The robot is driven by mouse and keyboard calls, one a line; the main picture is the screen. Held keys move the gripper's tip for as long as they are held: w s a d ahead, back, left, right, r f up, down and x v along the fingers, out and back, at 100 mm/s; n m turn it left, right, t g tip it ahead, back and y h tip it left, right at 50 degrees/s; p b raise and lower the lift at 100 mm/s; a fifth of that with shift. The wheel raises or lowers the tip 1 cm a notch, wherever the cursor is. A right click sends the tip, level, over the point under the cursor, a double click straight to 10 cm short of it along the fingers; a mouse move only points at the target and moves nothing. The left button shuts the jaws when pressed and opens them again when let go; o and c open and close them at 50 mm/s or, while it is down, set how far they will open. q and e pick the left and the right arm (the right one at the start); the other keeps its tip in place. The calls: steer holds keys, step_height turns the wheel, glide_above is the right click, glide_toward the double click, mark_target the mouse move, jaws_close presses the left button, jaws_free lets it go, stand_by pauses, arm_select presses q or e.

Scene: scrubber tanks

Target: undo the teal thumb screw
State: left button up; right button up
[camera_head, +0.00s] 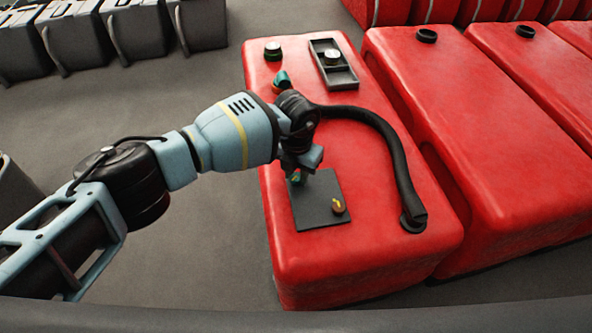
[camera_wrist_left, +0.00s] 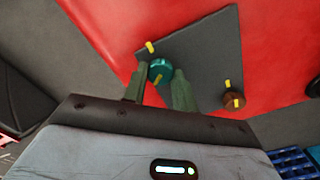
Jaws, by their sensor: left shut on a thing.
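The teal thumb screw (camera_wrist_left: 160,67) sits at one corner of a dark grey plate (camera_head: 318,212) on the red tank. A yellow mark on the screw and a yellow mark on the plate beside it do not line up in the left wrist view. My left gripper (camera_head: 301,174) reaches down over that corner, its two green-grey fingers shut on the teal thumb screw, one on each side. In the head view the screw (camera_head: 297,178) is mostly hidden by the gripper. My right gripper is not in view.
An orange-brown screw (camera_head: 338,205) with yellow marks is on the same plate. A black hose (camera_head: 385,150) curves along the tank's right side. A teal part (camera_head: 282,78), a black cap (camera_head: 272,51) and a dark tray (camera_head: 333,65) are further back. More red tanks (camera_head: 490,120) stand at right.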

arm_select(q)
steer(key=n+p, duration=0.1)
steer(key=n, duration=0.2)
steer(key=shift+s+f+n, duration=0.1)
steer(key=shift+n, duration=0.3)
steer(key=shift+s+f+n+p, duration=0.15)
steer(key=shift+n+p, duration=0.7)
steer(key=shift+n, duration=1.35)
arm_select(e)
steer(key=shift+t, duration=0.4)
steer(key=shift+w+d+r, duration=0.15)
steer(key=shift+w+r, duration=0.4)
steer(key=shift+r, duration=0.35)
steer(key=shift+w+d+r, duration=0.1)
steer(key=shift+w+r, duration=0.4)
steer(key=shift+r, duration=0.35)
arm_select(q)
steer(key=shift+f, duration=0.1)
steer(key=o, duration=0.8)
steer(key=shift+o, duration=0.9)
steer(key=shift+w, duration=0.2)
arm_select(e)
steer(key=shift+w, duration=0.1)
arm_select(q)
steer(key=shift+r, duration=0.25)
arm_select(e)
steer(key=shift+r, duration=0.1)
